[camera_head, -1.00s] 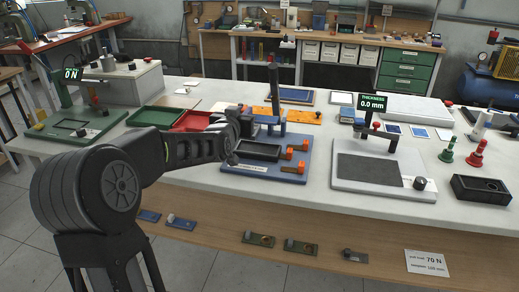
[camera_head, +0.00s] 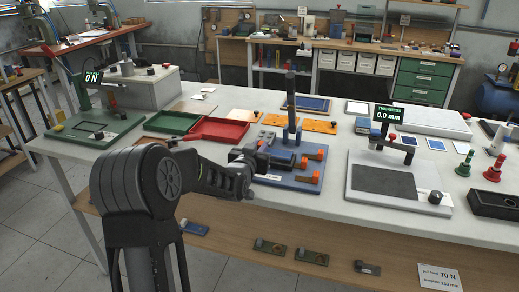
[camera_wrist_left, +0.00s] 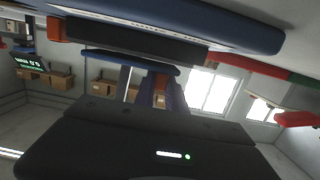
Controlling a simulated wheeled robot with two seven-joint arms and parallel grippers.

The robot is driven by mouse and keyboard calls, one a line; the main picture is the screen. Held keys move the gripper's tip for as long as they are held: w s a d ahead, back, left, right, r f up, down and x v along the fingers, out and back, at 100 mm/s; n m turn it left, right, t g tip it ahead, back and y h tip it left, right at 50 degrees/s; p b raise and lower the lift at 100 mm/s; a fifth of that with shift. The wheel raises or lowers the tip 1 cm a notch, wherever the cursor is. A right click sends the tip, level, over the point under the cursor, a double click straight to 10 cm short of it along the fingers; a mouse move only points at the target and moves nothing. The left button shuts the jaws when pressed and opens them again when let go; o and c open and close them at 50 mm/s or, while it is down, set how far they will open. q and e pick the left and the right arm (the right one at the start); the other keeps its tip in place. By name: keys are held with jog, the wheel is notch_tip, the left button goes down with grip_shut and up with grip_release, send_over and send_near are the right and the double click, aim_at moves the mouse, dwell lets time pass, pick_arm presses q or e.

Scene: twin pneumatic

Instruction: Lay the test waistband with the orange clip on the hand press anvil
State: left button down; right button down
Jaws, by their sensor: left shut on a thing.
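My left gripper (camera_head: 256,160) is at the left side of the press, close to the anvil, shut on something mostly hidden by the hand. I cannot make out a waistband or clip for certain. My right gripper is not in view.
A red tray (camera_head: 220,139) and a green tray (camera_head: 172,131) stand left of the press, behind my arm. A thickness gauge (camera_head: 356,203) reading 0.0 mm stands to the right. A force stand (camera_head: 124,120) is at the far left. Bare white table (camera_head: 320,205) shows between press and gauge.

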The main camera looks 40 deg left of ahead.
pick_arm(q)
jog(key=shift+f, duration=0.45)
jog(key=shift+f+b, duration=0.2)
jog(key=shift+b, duration=0.15)
jog(key=c, duration=1.4)
grip_release()
jog(key=shift+r, duration=0.1)
jog(key=shift+r, duration=0.1)
jog(key=shift+r+p, duration=0.15)
jog(key=shift+p, duration=0.35)
jog(key=b+v, duration=0.2)
jog(key=v, duration=1)
jog(key=shift+d, duration=0.1)
